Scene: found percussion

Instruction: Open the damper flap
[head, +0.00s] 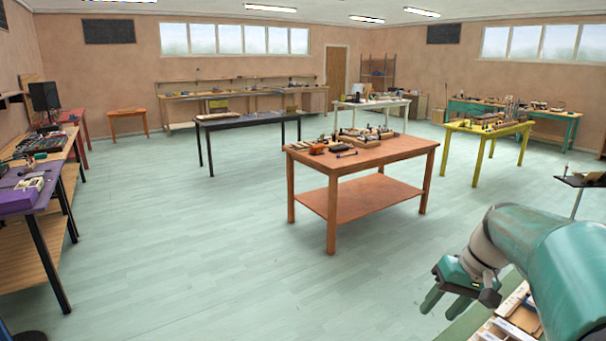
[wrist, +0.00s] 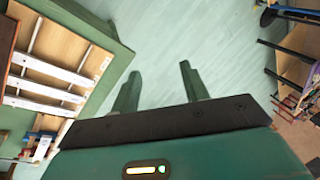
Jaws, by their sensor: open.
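My gripper (head: 441,305) is at the lower right of the head view, above the floor beside a green-edged bench. In the wrist view my gripper (wrist: 160,78) shows two green fingers spread apart, with only pale floor between them. It is open, empty and touching nothing that I can see. I cannot make out a damper flap for certain in either view. The many small items on the far tables are too small to tell apart.
A wooden tray with pale dividers (wrist: 45,100) lies on the green bench (wrist: 115,42) close to my gripper. An orange-brown table (head: 362,157) with small items stands mid-room. A purple bench (head: 20,199) is at left. Wide pale floor (head: 190,260) is clear.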

